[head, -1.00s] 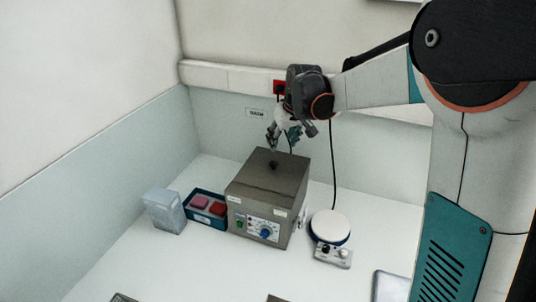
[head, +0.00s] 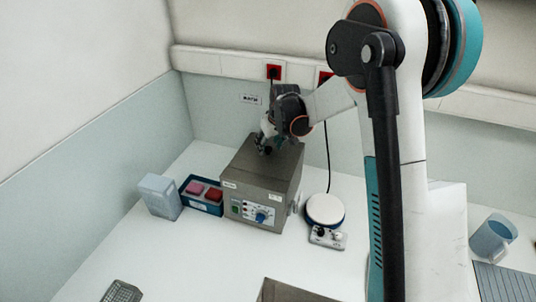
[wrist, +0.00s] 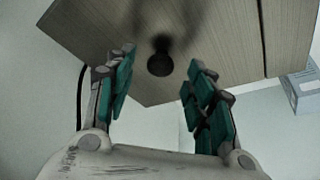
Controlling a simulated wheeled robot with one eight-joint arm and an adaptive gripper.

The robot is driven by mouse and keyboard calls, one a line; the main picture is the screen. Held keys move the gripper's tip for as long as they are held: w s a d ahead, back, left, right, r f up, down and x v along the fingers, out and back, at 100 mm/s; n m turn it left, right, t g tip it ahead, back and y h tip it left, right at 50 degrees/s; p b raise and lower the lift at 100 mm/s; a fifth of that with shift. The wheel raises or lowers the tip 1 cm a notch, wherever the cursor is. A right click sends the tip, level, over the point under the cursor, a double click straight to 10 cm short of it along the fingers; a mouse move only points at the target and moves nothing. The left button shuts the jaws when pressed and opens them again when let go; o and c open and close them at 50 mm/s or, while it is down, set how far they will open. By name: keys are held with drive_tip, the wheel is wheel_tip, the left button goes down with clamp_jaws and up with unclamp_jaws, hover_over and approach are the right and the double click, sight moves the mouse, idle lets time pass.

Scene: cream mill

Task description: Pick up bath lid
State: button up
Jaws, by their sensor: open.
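The bath is a grey metal box with a control panel (head: 251,213) on its front, standing on the white bench. Its lid is the flat grey top (head: 247,165), and in the wrist view the lid (wrist: 215,40) fills the upper part. A dark round knob (wrist: 160,62) stands on the lid and shows between my two teal-padded fingers. My gripper (wrist: 160,75) is open, with its fingers apart on either side of the knob and no visible contact. In the head view my gripper (head: 264,147) is over the lid and hides the knob.
A blue jug (head: 492,237) is at far right. The bench in front is mostly clear.

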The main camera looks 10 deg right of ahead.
sight(269, 149)
drive_tip(key=shift+x, duration=0.85)
drive_tip(key=c, duration=1.1)
drive_tip(key=shift+r, duration=0.1)
drive_tip(key=shift+r+p, duration=0.95)
drive_tip(key=shift+r, duration=10)
